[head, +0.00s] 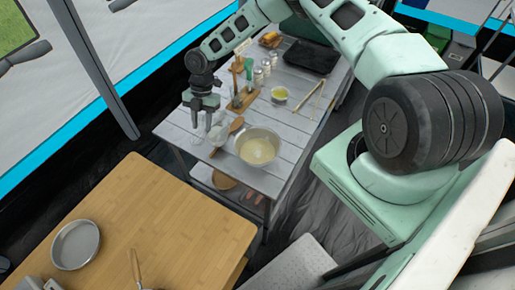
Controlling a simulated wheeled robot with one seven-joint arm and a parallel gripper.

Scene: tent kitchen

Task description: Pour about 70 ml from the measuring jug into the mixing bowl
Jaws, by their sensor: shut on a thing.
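The mixing bowl (271,136) is a round metal bowl with pale yellowish contents. It stands upright near the front end of the grey plank table. My gripper (202,121) points down to the left of the bowl, near the table's left edge. It is shut on the measuring jug (217,131), a small, clear to whitish vessel just left of the bowl. The jug is apart from the bowl. Its tilt, its liquid level and whether it touches the table are too small to tell. The fingers partly hide it.
A wooden spoon (235,125) lies between jug and bowl. Behind stand a wooden rack (243,98), shakers (258,77), a small yellow-filled bowl (279,95) and a black tray (311,57). A wooden table (165,235) in front holds a round pan (76,244).

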